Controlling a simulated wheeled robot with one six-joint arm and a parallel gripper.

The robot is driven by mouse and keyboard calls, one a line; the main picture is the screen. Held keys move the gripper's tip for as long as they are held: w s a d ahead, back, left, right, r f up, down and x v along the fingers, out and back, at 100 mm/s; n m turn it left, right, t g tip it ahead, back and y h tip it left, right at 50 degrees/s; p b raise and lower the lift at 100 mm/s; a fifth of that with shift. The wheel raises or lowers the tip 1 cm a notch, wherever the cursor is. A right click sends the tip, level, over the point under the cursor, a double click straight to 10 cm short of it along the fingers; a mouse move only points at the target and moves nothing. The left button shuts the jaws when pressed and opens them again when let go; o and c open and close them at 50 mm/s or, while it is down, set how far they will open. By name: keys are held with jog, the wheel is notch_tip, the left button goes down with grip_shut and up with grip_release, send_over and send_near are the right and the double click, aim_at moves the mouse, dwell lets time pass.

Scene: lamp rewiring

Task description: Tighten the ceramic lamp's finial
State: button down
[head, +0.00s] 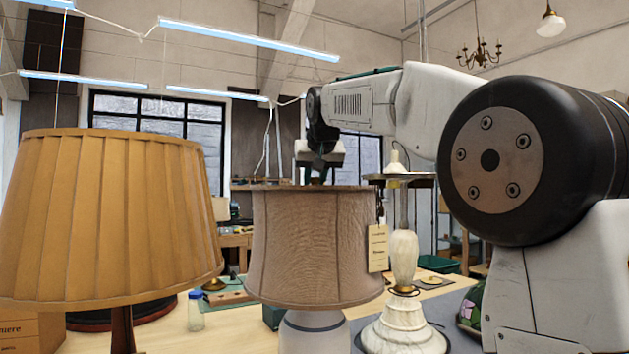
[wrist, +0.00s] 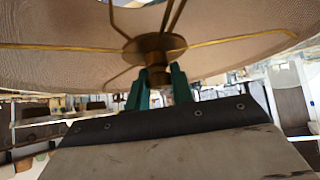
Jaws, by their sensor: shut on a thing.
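The ceramic lamp shows in the head view with a beige-brown shade (head: 312,245) above a white base (head: 313,335) with a grey band. My gripper (head: 321,174) points down over the middle of the shade's top. In the wrist view, my gripper's green fingers (wrist: 160,82) are closed on the small brass finial (wrist: 158,62) at the shade's centre. A wider brass disc and thin brass spokes (wrist: 60,46) lie just beyond it, with the shade's fabric (wrist: 50,75) around them. The finial's lower part is hidden between the fingers, and the head view does not show it clearly.
A pleated ochre shade (head: 110,220) on a dark stem stands close on the left. A pale marble-like lamp (head: 403,262) stands right of the ceramic lamp, near my arm. A paper tag (head: 378,248) hangs beside the shade. A small jar (head: 195,311) stands on the bench (head: 235,335).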

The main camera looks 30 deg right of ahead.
jog(key=c, duration=2.2)
grip_release()
jog(key=shift+m+h, duration=0.3)
jog(key=c, duration=1.2)
grip_release()
jog(key=shift+r, duration=0.1)
jog(key=v, duration=0.7)
jog(key=shift+s+r, duration=0.2)
jog(key=shift+s, duration=0.05)
jog(key=shift+a, duration=0.1)
